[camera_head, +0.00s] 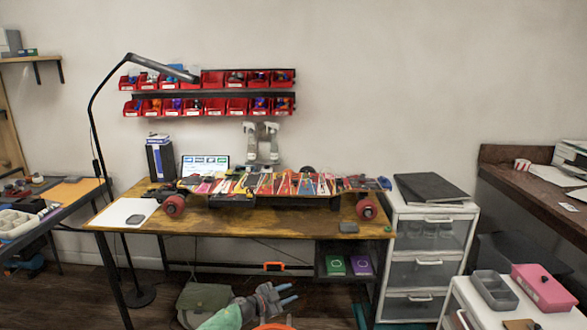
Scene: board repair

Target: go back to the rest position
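My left gripper (288,294) is low in the head view, in front of the workbench and below its top. Its two blue fingers point to the right, with a gap between them. It looks open, with nothing seen between the fingers. My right gripper is not in view. The skateboard (262,186) lies on the wooden workbench (260,222), with a red wheel (174,206) at the left and another (366,209) at the right.
A white drawer unit (430,240) stands right of the workbench. A white cart (515,306) with a pink box (543,287) is at the lower right. A black lamp (92,125) rises at the left. A green bag (204,301) lies on the floor beside my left gripper.

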